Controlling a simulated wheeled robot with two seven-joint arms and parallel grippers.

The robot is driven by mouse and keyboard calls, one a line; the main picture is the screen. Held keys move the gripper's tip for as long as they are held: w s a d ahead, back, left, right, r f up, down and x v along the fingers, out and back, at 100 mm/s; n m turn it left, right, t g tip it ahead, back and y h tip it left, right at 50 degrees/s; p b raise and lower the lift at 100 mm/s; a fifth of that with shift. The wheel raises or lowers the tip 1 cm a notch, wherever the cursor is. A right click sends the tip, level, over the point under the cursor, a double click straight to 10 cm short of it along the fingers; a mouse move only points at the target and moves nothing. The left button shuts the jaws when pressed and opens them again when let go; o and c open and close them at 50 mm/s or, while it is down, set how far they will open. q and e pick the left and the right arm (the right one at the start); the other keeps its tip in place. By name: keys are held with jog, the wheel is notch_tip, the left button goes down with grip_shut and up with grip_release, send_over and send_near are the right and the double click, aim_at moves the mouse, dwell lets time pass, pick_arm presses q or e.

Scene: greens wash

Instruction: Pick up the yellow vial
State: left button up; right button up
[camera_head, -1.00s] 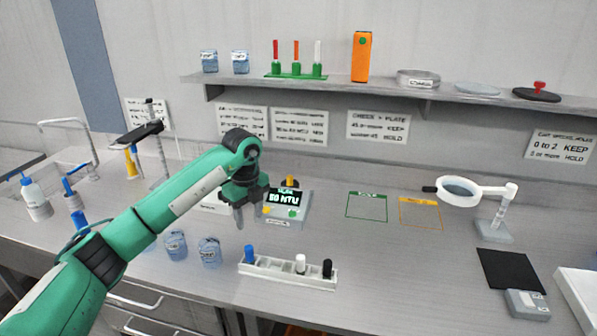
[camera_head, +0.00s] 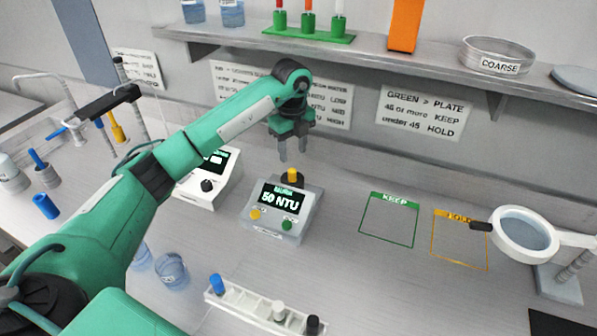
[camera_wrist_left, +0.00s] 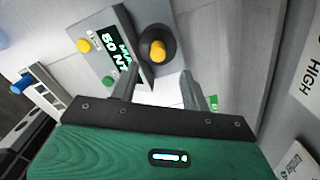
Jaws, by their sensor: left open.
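The yellow vial (camera_head: 291,175) sits upright in the well on top of the grey meter (camera_head: 268,222), with only its yellow cap showing. In the left wrist view the yellow cap (camera_wrist_left: 158,51) stands in a dark round well, just beyond the fingertips. My left gripper (camera_head: 293,154) is open and empty, pointing down above and slightly behind the cap. In the wrist view its fingers (camera_wrist_left: 158,84) are spread apart and not around the cap. My right gripper is not in view.
A second white meter (camera_head: 212,182) stands left of the grey one. A white rack (camera_head: 250,305) with blue, white and black caps is in front. Green KEEP (camera_head: 388,219) and orange HOLD outlines (camera_head: 460,240) and a magnifier (camera_head: 525,232) lie right. A shelf (camera_head: 350,52) runs behind.

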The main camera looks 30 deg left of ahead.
aim_at(292, 170)
pick_arm(q)
jog(key=shift+f+p, duration=0.35)
jog(key=shift+f, duration=0.45)
jog(key=shift+s+f+p, duration=0.2)
jog(key=shift+f+p, duration=0.35)
jog(key=shift+f, duration=0.2)
notch_tip(292, 170, down, 4)
jog(key=shift+a+r+p, duration=0.1)
jog(key=shift+r+p, duration=0.1)
jog(key=shift+p, duration=0.5)
jog(key=shift+f, duration=0.25)
grip_shut()
